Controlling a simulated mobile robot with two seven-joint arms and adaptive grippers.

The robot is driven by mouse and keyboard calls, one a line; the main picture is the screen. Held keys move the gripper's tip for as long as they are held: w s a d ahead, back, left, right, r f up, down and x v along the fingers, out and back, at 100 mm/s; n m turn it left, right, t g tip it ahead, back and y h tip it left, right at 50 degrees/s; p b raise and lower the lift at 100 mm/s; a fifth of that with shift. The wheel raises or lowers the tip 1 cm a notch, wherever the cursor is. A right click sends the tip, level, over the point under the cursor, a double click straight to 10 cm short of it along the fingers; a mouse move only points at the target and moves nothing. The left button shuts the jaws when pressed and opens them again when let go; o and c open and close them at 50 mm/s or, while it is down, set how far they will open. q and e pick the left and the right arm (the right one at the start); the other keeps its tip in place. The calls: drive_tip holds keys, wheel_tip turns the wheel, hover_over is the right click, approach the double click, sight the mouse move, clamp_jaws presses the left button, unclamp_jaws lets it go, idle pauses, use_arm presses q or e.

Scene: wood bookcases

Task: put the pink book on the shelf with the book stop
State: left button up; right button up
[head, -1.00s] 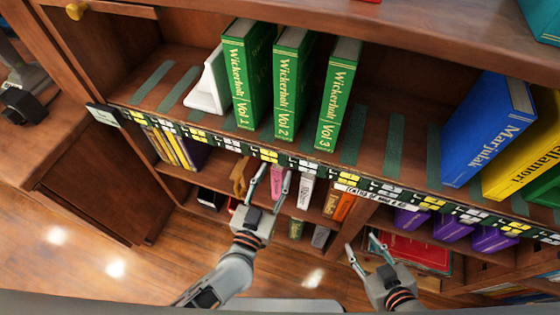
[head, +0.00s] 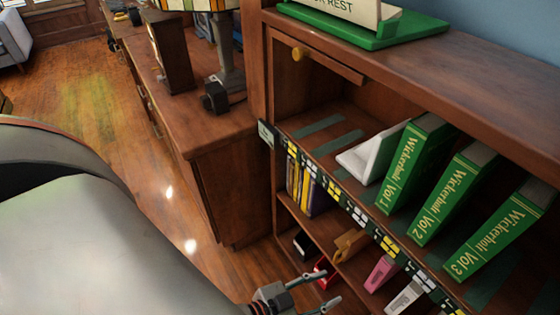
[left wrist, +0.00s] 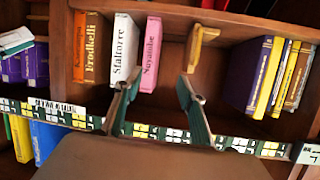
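The pink book (head: 381,272) stands on the lower shelf, between a brown wooden bracket-like stop (head: 350,244) and a white book (head: 404,296). In the left wrist view the pink book (left wrist: 151,55) and wooden stop (left wrist: 200,45) show beyond my fingers. A white wedge-shaped book stop (head: 374,155) sits on the upper shelf beside the green Vol 1 book (head: 412,162). My left gripper (head: 328,288) is open and empty in front of the lower shelf; its fingers (left wrist: 157,80) are apart, roughly toward the pink book. My right gripper is out of view.
Green Vol 2 (head: 453,192) and Vol 3 (head: 497,235) books lean on the upper shelf. Yellow and purple books (head: 308,190) stand at the lower shelf's left end. A patterned strip (left wrist: 170,133) runs along the upper shelf's edge. A counter (head: 215,125) stands left of the bookcase.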

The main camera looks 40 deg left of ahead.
use_arm(q)
drive_tip(key=s+a+f+g+y, duration=0.2)
drive_tip(key=s+a+f+y, duration=0.1)
drive_tip(key=a, duration=0.7)
drive_tip(key=shift+s+f+n+y, duration=0.4)
drive_tip(key=shift+s+f, duration=0.35)
drive_tip(key=shift+s, duration=0.2)
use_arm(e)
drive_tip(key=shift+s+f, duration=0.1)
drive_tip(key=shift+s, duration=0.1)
use_arm(q)
drive_tip(key=shift+a, duration=0.1)
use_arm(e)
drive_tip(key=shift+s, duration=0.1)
